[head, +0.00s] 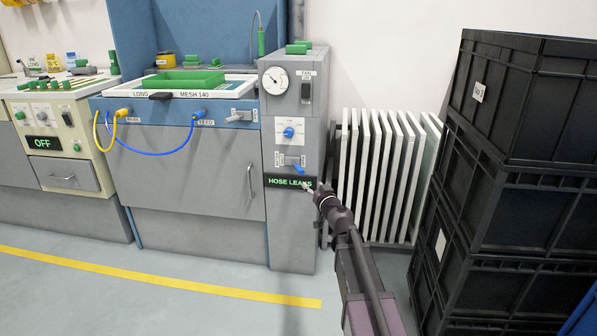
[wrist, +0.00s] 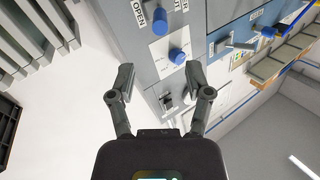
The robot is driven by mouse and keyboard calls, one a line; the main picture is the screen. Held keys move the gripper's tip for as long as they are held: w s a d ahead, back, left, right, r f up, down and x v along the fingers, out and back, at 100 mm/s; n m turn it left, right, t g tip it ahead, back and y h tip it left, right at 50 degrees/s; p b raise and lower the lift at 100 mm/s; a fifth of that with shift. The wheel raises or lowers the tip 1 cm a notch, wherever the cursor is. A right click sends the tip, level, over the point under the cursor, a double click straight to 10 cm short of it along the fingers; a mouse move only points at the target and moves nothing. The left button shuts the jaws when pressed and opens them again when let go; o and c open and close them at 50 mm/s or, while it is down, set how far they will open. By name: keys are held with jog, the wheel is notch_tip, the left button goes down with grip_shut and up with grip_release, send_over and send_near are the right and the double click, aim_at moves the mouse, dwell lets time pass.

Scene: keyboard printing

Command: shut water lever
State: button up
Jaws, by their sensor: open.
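The water lever (head: 298,169) is a blue handle on a grey mount, low on the grey column's front in the head view, tilted down to the right. In the wrist view the blue lever (wrist: 160,20) shows at the top, with the word OPEN beside it. My gripper (head: 309,187) is just below and right of the lever in the head view, in front of the dark display's right end. In the wrist view my gripper (wrist: 160,72) has its two fingers apart with nothing between them. I cannot tell whether a finger touches the lever.
A display (head: 275,182) reads HOSE LEAKS. A blue knob (head: 289,132), a fan switch (head: 306,92) and a gauge (head: 273,80) sit above the lever. White racked panels (head: 377,165) and stacked black crates (head: 500,205) stand to the right. Open floor lies in front.

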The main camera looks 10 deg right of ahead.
aim_at(302, 173)
jog(key=x, duration=1.2)
jog(key=shift+w, duration=0.35)
grip_shut()
